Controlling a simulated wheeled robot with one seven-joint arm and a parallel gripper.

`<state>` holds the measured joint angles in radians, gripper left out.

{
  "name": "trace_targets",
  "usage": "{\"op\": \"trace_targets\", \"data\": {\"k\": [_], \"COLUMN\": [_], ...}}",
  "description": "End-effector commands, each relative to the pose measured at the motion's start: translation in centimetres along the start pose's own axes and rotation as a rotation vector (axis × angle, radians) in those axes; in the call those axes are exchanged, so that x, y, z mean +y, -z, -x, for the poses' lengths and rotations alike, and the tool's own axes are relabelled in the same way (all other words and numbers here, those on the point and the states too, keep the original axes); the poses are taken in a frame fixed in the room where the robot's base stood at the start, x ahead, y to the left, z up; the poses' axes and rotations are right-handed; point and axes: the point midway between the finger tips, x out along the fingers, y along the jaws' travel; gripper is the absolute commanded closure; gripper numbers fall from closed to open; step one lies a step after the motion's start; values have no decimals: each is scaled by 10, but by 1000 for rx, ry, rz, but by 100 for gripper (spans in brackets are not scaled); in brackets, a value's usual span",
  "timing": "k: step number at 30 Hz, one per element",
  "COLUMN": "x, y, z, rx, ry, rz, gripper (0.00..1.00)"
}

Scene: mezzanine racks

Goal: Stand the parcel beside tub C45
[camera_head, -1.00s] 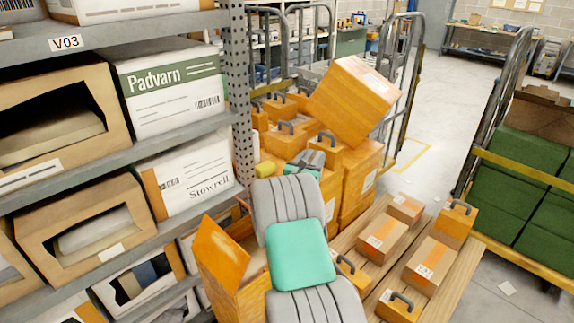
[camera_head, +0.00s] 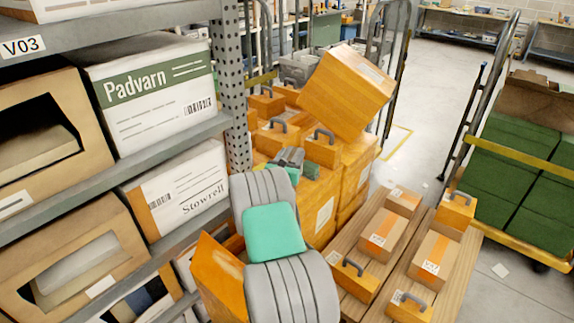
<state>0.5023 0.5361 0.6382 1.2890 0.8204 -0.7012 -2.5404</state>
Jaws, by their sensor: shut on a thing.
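My gripper (camera_head: 290,158) is at the end of my grey and teal arm, in front of the orange crates. I can read no C45 label, so I cannot pick out that tub.
A grey rack (camera_head: 235,95) marked V03 stands left with white and brown boxes. Orange toolboxes (camera_head: 355,278) stand on the pallet (camera_head: 462,275). A yellow-railed cart (camera_head: 520,210) with green boxes is at right. Grey floor (camera_head: 425,110) lies open behind.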

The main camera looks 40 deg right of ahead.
Motion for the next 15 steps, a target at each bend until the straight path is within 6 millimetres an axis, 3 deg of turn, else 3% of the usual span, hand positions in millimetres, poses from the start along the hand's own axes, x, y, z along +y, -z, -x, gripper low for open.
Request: {"op": "trace_targets", "data": {"k": [8,15], "x": [2,3], "y": [40,42], "z": [0,0], "rx": [-3,-5], "ry": [-2,-4], "rz": [1,-2], "gripper": [100,100]}}
